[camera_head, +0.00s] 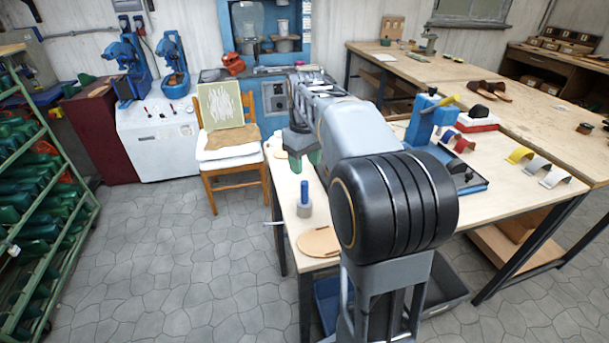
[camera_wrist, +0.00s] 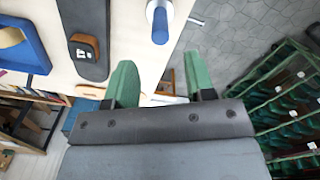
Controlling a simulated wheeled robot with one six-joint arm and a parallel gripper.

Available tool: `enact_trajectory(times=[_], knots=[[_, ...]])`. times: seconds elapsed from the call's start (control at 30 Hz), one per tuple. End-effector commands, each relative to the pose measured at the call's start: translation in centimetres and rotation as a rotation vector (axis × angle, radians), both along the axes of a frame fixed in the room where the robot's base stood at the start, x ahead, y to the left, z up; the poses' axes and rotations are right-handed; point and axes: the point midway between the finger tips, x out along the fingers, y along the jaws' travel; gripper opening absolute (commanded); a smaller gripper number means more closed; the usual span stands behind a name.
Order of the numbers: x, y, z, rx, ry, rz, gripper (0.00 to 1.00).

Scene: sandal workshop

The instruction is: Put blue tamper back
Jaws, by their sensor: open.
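The blue tamper (camera_head: 304,190) stands upright near the left edge of the wooden workbench (camera_head: 286,185), its blue handle above a wide grey cylindrical part. I cannot tell whether that grey part is its head or a holder. The tamper (camera_wrist: 160,26) also shows at the top of the wrist view, beyond my fingertips and apart from them. My gripper (camera_wrist: 160,78) is open, with nothing between its two green fingers. In the head view my gripper (camera_head: 304,160) hangs over the bench's left side, behind the tamper; my arm hides part of the bench.
A tan oval piece (camera_head: 319,242) lies in front of the tamper. A blue press (camera_head: 428,120) and coloured straps (camera_head: 520,155) are on the bench to the right. A chair (camera_head: 207,157) stands left of the bench, and a green rack (camera_head: 45,200) at far left. Floor between is clear.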

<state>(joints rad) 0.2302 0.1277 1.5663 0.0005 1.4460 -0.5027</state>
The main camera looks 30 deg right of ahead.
Motion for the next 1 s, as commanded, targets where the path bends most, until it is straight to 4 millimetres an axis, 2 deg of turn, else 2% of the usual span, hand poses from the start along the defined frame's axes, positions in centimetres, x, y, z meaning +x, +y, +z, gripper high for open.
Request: enact_trajectory(times=[0.03, 0.2, 0.37, 0.5, 0.7, 0.83, 1.0], knots=[[0.0, 0.0, 0.8, 0.0, -0.001, 0.0, 0.49], [-0.1, 0.1, 2.3, -0.001, -0.003, -0.002, 0.49], [-2.2, 2.0, 2.1, -0.007, -0.046, -0.032, 0.49], [-6.1, 4.9, -0.1, -0.009, -0.125, -0.095, 0.49], [-11.7, 8.0, -4.3, 0.013, -0.235, -0.186, 0.49], [-14.3, 9.0, -6.8, 0.032, -0.283, -0.227, 0.49], [-15.9, 9.7, -8.6, 0.047, -0.313, -0.256, 0.49]])
